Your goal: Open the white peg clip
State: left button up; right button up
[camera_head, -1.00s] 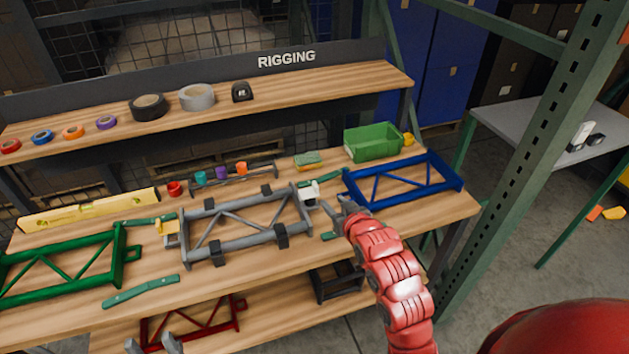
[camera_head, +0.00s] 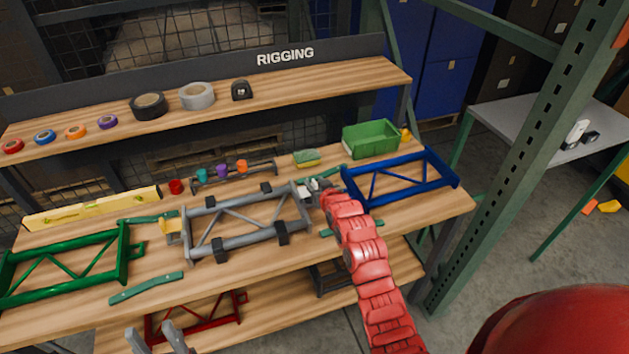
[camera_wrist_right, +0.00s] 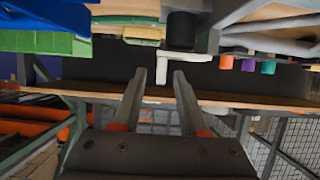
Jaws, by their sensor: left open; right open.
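The white peg clip (camera_head: 303,189) is at the right end of the grey frame (camera_head: 247,222), mostly hidden behind my right gripper (camera_head: 317,186). In the right wrist view the white clip (camera_wrist_right: 180,63) shows as an L-shaped piece beside a black block. My right gripper (camera_wrist_right: 160,75) is open there, and the clip's short leg lies between its fingertips in the picture. I cannot tell whether they touch. My left gripper (camera_head: 156,340) is open and empty at the bottom edge of the head view, away from the clip.
A yellow clip (camera_head: 172,227) sits at the grey frame's left end. A green frame (camera_head: 65,265) lies at left, a blue frame (camera_head: 400,179) at right. A green bin (camera_head: 371,139) stands behind. A green post (camera_head: 500,160) rises right of the bench.

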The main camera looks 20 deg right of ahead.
jog(key=shift+w+f, duration=0.2)
jog(key=shift+w, duration=0.2)
grip_shut()
